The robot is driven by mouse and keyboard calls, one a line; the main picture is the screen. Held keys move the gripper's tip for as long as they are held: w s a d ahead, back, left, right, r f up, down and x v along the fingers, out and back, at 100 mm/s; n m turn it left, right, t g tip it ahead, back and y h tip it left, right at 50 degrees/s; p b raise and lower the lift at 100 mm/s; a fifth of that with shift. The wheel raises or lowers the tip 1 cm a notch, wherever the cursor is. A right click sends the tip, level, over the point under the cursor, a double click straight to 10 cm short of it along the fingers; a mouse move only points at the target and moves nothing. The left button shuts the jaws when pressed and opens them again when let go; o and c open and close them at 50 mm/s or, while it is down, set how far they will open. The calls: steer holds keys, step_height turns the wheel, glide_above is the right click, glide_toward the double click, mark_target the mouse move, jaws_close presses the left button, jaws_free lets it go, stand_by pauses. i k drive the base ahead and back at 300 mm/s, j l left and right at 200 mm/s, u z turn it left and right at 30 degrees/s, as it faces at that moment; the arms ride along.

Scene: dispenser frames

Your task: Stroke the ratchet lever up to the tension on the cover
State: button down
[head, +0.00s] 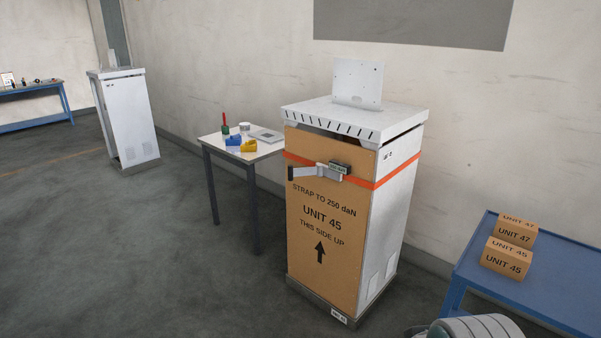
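A brown cardboard cover (322,235) stands against the front of a white cabinet (391,208). It reads "STRAP TO 250 daN", "UNIT 45" and "THIS SIDE UP" with an up arrow. An orange strap (399,170) runs around the cover and the cabinet near the top. A ratchet sits on the strap at the front, with its grey lever (308,173) pointing left and ending in a dark grip. A small dark box with a greenish display (338,168) is on the ratchet; its reading is too small to tell.
A small table (278,149) with yellow and blue items stands left of the cabinet. A blue table (535,292) at right holds cartons marked UNIT 47 and UNIT 45 (503,264). Another white cabinet (127,115) stands far left. The floor in front is clear.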

mark_target(309, 171)
steer(key=i+j, duration=0.1)
steer(key=i, duration=0.55)
steer(key=i+j+z, duration=0.15)
steer(key=i, duration=0.45)
steer(key=i+j, duration=0.15)
steer(key=i, duration=0.5)
steer(key=l+z, duration=0.05)
